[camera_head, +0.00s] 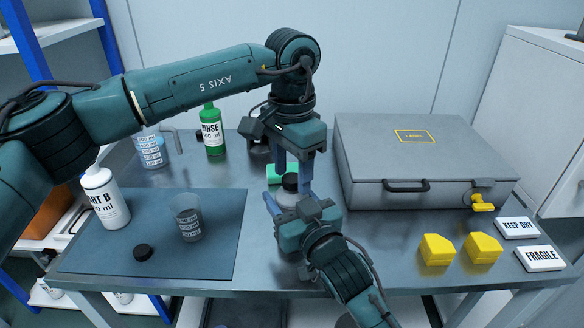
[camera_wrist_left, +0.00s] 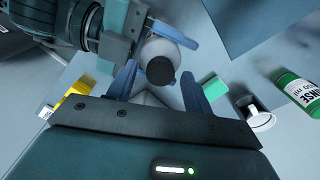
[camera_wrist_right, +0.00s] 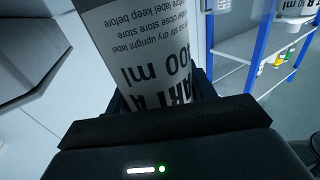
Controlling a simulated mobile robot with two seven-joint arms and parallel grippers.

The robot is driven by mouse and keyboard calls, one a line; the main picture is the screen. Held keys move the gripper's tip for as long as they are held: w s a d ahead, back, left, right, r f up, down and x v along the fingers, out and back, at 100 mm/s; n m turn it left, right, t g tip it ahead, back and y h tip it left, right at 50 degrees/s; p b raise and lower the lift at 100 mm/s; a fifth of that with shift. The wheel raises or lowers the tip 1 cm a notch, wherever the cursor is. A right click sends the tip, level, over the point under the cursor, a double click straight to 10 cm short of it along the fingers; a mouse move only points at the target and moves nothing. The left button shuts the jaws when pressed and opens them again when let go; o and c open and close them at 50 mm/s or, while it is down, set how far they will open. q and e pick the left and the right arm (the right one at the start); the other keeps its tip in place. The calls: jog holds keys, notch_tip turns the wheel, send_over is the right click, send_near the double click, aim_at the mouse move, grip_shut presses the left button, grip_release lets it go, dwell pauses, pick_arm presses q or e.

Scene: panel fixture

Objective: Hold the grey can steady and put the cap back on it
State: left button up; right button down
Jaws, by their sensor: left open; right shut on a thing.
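The grey can (camera_head: 286,198) is gripped by my right gripper (camera_head: 290,204) near the middle of the table. Its printed label (camera_wrist_right: 150,50) fills much of the right wrist view. A dark round cap (camera_head: 290,180) shows at the can's top; the left wrist view shows the same cap (camera_wrist_left: 160,70) from above, over the pale can shoulder (camera_wrist_left: 172,46). My left gripper (camera_head: 293,172) is open above, pointing down, with its fingers on either side of the cap. Whether the cap is seated or only resting cannot be told. The can's lower part is mostly hidden.
A blue-grey mat (camera_head: 215,262) at left holds a loose black cap (camera_head: 143,253), a clear beaker (camera_head: 187,218) and a white bottle (camera_head: 105,198). A green bottle (camera_head: 212,130) and a green block (camera_head: 275,174) stand behind. A grey case (camera_head: 440,150) and yellow blocks (camera_head: 436,250) are at right.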

pick_arm(q)
jog(key=shift+r, duration=2.25)
jog(key=shift+c, duration=0.3)
